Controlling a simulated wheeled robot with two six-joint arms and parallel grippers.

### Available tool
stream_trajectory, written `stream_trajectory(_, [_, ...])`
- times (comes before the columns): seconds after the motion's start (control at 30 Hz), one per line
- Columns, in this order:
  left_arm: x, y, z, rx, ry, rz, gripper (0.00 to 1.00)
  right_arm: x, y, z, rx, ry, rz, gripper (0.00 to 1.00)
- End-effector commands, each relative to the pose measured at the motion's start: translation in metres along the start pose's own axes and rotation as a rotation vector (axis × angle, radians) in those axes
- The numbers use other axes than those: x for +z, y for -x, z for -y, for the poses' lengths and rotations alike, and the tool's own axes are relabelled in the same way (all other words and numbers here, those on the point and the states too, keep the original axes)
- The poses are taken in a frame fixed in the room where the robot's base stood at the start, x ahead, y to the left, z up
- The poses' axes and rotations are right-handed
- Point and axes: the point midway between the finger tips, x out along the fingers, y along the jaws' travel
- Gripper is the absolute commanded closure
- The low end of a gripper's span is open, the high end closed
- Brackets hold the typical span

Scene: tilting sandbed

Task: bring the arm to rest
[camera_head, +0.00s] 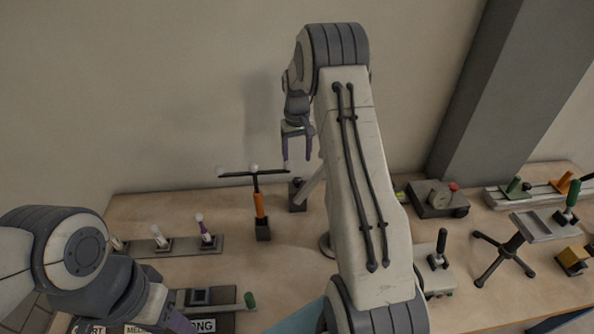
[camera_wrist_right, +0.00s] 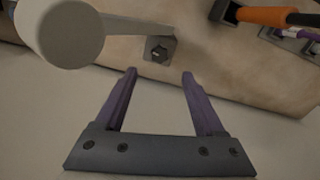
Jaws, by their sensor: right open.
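My right gripper (camera_head: 298,150) hangs above the back of the table, pointing down, with its two purple fingers apart and nothing between them. In the right wrist view the open fingers (camera_wrist_right: 158,90) also show empty, with the table's edge and the pale wall beyond them. My right arm rises across the middle of the head view and hides part of the table. My left arm comes in at the lower left; its gripper (camera_head: 165,315) is only partly seen at the bottom edge, and its jaws cannot be judged.
An orange-handled T-shaped stand (camera_head: 259,205) is just left of and below the right gripper. A small dark block (camera_head: 297,197) stands below it. A gauge box (camera_head: 437,199), a lever box (camera_head: 437,272) and a tripod stand (camera_head: 503,256) are on the right. A rack with white-topped pegs (camera_head: 180,246) lies left.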

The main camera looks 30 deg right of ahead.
Motion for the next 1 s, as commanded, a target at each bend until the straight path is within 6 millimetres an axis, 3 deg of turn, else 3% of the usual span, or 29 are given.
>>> stream_trajectory(0.2, [0.0, -0.004, 0.0, 0.0, 0.0, 0.0, 0.5, 0.0, 0.016, 0.0, 0.0, 0.0, 0.0, 0.29])
stream_trajectory(0.7, [0.0, -0.003, 0.0, 0.0, 0.0, 0.0, 0.5, 0.0, 0.017, 0.0, 0.0, 0.0, 0.0, 0.29])
stream_trajectory(0.77, [0.0, 0.001, 0.0, 0.0, 0.0, 0.0, 0.5, 0.0, 0.021, 0.0, 0.0, 0.0, 0.0, 0.29])
stream_trajectory(1.0, [-0.002, 0.043, -0.003, 0.0, -0.003, 0.0, 0.5, 0.0, 0.063, 0.0, 0.0, 0.0, 0.0, 0.29])
